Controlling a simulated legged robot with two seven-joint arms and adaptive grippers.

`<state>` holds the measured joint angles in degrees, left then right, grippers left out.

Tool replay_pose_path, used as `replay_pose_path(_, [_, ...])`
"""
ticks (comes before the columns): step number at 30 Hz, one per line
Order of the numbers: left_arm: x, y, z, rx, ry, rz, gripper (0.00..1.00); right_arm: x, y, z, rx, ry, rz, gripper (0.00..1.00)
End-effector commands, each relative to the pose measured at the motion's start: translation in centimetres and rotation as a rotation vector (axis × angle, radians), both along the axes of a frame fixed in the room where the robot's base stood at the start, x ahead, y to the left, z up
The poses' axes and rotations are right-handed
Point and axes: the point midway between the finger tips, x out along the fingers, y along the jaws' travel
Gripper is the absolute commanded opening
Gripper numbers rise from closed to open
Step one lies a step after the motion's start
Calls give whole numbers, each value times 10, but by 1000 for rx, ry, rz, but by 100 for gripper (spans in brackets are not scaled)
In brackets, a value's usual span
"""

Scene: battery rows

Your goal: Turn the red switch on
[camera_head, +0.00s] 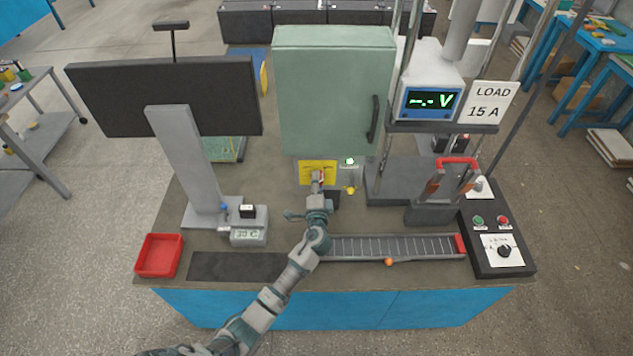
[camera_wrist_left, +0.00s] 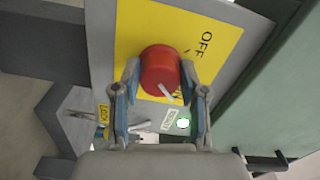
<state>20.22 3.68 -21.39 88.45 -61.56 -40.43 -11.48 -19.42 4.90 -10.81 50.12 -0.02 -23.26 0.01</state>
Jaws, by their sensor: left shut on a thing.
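The red switch (camera_wrist_left: 160,70) is a round knob on a yellow plate (camera_wrist_left: 218,50) in the left wrist view. The plate carries the label OFF, and another label is partly hidden by the knob. A white mark on the knob points toward that half-hidden label. My left gripper (camera_wrist_left: 158,88) is shut on the knob, one finger on each side. In the head view the yellow plate (camera_head: 309,167) sits below the green cabinet, and my left gripper (camera_head: 317,178) reaches it and covers most of the knob. My right gripper is not in view.
A green lamp (camera_head: 349,161) is lit beside the plate. The green cabinet (camera_head: 333,90) stands above it. A monitor (camera_head: 165,95) and red tray (camera_head: 158,256) are at left. A meter (camera_head: 430,101) and control box (camera_head: 497,245) are at right.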

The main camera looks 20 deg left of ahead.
Motion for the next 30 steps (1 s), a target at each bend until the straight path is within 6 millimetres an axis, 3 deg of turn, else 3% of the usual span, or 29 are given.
replay_pose_path(16, [0, -3, -4, 21, 12, -6, 8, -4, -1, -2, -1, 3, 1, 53])
replay_pose_path(17, [0, -3, -4, 21, 12, -6, 48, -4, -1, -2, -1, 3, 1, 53])
replay_pose_path(19, [0, -3, -4, 21, 12, -5, 65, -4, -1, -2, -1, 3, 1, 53])
replay_pose_path(30, [-4, -2, -2, 21, 9, -3, 68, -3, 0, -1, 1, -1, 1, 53])
